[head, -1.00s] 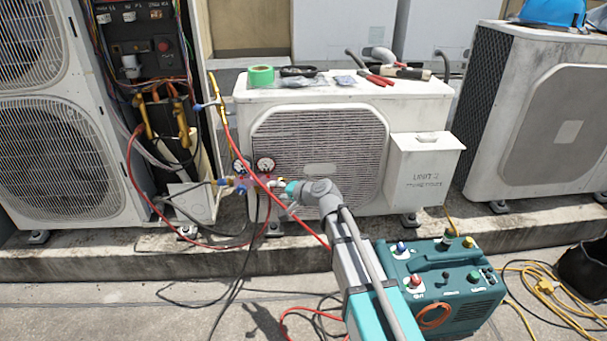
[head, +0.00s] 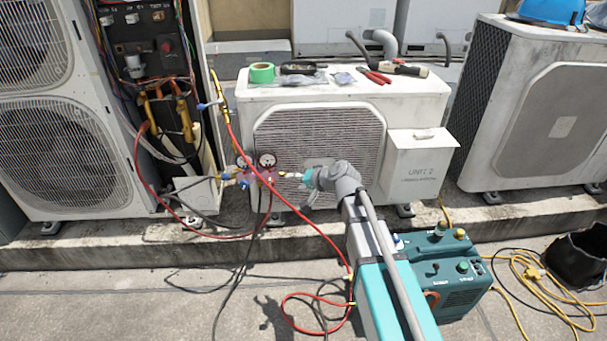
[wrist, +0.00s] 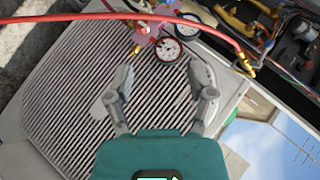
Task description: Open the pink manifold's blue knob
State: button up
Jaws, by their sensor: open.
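The pink manifold (head: 262,178) hangs in front of the middle condenser's grille, with two round gauges on top. It also shows in the wrist view (wrist: 146,30), beyond my fingers. A blue knob (head: 244,184) shows small at its left side in the head view. I cannot make out the blue knob in the wrist view. My gripper (wrist: 163,74) is open and empty, its fingers spread below the near gauge (wrist: 170,48). In the head view my gripper is just right of the manifold, its fingertips too small to judge contact.
A red hose (head: 309,222) crosses in front of the manifold. The middle condenser (head: 320,111) carries green tape (head: 261,72) and tools. An open electrical panel with wiring stands at left. A teal machine (head: 447,272) sits on the ground at right, near a yellow cable (head: 537,278).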

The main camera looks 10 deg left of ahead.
jog(key=shift+s+d+r+h+p, duration=0.3)
jog(key=shift+d+r+p, duration=0.15)
jog(key=shift+d+p, duration=0.15)
jog(key=shift+s+d+r+h+p, duration=0.2)
jog(key=shift+s+d+r+p, duration=0.05)
jog(key=shift+d+r+p, duration=0.25)
jog(key=s+d+f+g+h, duration=0.2)
jog(key=s+d, duration=0.3)
jog(key=d, duration=0.4)
jog(key=s+d+f+g+h, duration=0.1)
jog(key=s+d+f+h, duration=0.2)
jog(key=s+d, duration=0.3)
jog(key=s+d+f+g+h, duration=0.2)
jog(key=s+d+h, duration=0.2)
jog(key=d, duration=0.9)
jog(key=shift+s+d+f+n+g, duration=0.15)
jog(key=shift+s+f+n+g, duration=0.2)
jog(key=shift+s, duration=0.85)
jog(key=shift+c, duration=0.9)
